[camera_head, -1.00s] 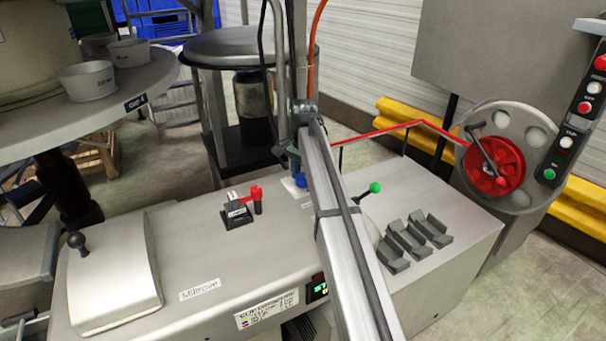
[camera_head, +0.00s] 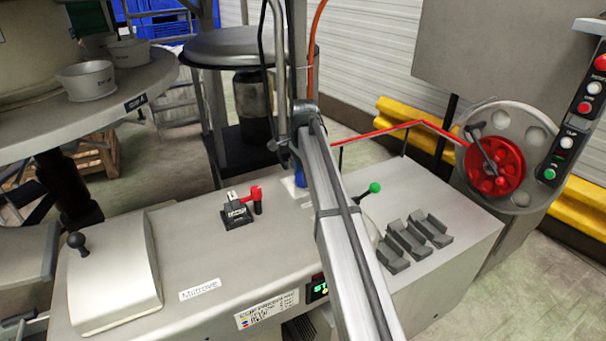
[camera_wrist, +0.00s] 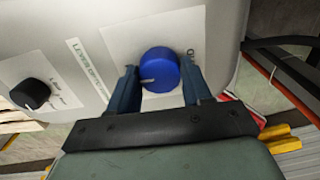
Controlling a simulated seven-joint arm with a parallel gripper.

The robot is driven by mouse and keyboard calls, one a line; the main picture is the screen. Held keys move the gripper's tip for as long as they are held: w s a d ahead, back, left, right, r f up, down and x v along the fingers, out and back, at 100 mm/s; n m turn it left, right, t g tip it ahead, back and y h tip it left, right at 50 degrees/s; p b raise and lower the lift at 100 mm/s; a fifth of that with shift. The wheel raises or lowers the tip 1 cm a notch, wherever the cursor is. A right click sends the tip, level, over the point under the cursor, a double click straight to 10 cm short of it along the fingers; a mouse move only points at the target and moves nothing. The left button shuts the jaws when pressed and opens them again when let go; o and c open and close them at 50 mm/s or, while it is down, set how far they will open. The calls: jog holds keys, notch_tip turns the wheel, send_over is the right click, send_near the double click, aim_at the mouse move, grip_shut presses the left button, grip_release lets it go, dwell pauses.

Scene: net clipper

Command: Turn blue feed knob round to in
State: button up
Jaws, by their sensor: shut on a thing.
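The blue feed knob (camera_wrist: 160,72) shows in the wrist view on a pale label plate of the machine, with a white pointer line towards its lower left side. My gripper (camera_wrist: 160,84) has one finger on each side of the knob and is shut on it. In the head view only a small part of the blue knob (camera_head: 299,175) shows, beside my arm, which hides the rest of it. The lettering around the knob is mostly covered or too small to read.
A black knob (camera_wrist: 30,93) sits on the same panel in the wrist view. In the head view, a red-handled lever (camera_head: 257,198), a green-tipped lever (camera_head: 374,188) and grey angled blocks (camera_head: 415,238) stand on the machine top. A red reel (camera_head: 490,168) is at right.

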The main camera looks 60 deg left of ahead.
jog(key=o, duration=1.1)
jog(key=shift+c, duration=0.2)
jog(key=shift+r, duration=0.1)
notch_tip(320, 180, up, 14)
jog(key=shift+d+f, duration=0.1)
jog(key=shift+f, duration=0.1)
